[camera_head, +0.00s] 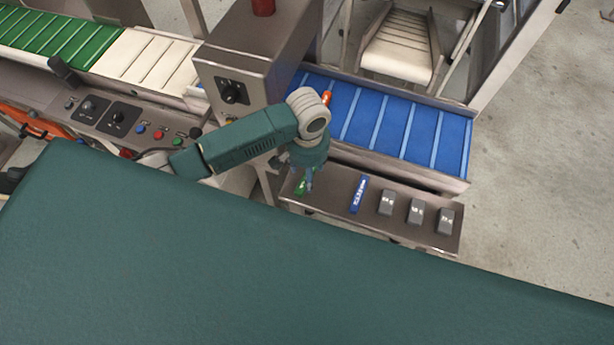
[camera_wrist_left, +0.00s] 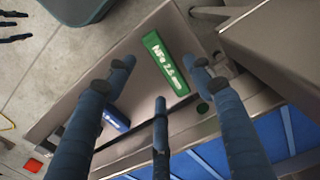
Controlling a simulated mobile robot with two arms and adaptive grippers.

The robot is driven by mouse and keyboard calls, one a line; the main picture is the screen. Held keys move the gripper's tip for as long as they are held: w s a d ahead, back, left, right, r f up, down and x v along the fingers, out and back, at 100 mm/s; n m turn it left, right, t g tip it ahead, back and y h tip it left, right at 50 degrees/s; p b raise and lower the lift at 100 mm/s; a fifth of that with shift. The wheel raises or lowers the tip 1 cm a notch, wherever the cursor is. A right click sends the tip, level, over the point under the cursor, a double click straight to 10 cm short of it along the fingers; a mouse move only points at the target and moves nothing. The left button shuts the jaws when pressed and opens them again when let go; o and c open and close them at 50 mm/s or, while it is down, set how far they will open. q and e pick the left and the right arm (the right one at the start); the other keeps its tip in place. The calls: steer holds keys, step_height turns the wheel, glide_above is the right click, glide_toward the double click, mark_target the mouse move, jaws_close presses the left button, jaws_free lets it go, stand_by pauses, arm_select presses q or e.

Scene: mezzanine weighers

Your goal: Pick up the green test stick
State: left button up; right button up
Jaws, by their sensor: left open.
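The green test stick (camera_wrist_left: 165,62), with white lettering, lies flat on the steel shelf (camera_head: 330,208). In the head view only a small part of the green stick (camera_head: 301,187) shows under my left gripper (camera_head: 305,181). My left gripper is right above the stick, pointing down. In the left wrist view the dark blue fingers of my left gripper (camera_wrist_left: 159,80) are spread open, with the stick seen between their tips. Nothing is held, and whether any fingertip touches the stick cannot be told. My right gripper is not seen.
A blue stick (camera_head: 358,194) lies on the same shelf, to the right. Several grey weight blocks (camera_head: 415,211) stand further right. The blue belt conveyor (camera_head: 395,125) runs behind the shelf, and a steel control box (camera_head: 235,70) stands at the back left.

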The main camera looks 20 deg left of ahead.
arm_select(q)
step_height(320, 180, down, 5)
steer(key=shift+w+a+f+p, duration=0.1)
steer(key=shift+w+p, duration=0.05)
steer(key=shift+p, duration=0.25)
steer(key=shift+c, duration=0.5)
steer(key=c, duration=1.2)
